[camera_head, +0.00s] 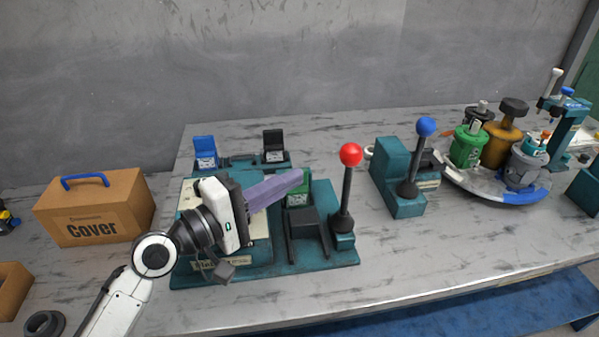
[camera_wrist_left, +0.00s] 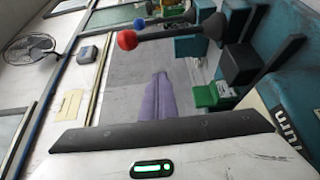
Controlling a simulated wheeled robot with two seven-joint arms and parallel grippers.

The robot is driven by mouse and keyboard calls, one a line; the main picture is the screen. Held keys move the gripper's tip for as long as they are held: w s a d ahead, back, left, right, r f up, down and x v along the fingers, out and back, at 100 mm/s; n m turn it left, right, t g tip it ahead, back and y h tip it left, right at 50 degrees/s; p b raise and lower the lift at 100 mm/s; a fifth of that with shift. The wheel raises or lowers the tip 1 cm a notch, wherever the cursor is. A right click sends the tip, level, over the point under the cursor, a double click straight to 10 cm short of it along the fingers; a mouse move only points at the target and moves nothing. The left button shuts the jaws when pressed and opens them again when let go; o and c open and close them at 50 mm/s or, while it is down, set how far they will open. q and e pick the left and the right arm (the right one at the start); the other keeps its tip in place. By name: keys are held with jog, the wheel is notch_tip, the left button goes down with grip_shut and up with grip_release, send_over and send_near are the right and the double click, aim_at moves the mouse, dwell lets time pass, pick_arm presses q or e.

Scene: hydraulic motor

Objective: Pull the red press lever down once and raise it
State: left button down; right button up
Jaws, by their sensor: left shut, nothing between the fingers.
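The red press lever is a dark rod with a red ball knob (camera_head: 350,155), standing nearly upright at the right end of a teal press base (camera_head: 320,255) in the head view. Its red knob also shows in the left wrist view (camera_wrist_left: 127,40). My left gripper (camera_head: 300,178) has its purple fingers shut together with nothing between them. It is above the press base, to the left of the lever and apart from it. Its fingers also show in the left wrist view (camera_wrist_left: 158,82). My right gripper is not in view.
A second lever with a blue knob (camera_head: 426,127) stands on a teal block to the right. A round tray (camera_head: 500,190) with several motor parts is at the far right. A cardboard cover box (camera_head: 95,208) stands at the left. The table's front right is clear.

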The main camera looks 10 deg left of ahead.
aim_at(347, 181)
pick_arm(q)
jog(key=w+d+p, duration=0.2)
jog(key=d, duration=0.5)
jog(key=shift+w+d, duration=0.15)
jog(key=shift+d, duration=0.1)
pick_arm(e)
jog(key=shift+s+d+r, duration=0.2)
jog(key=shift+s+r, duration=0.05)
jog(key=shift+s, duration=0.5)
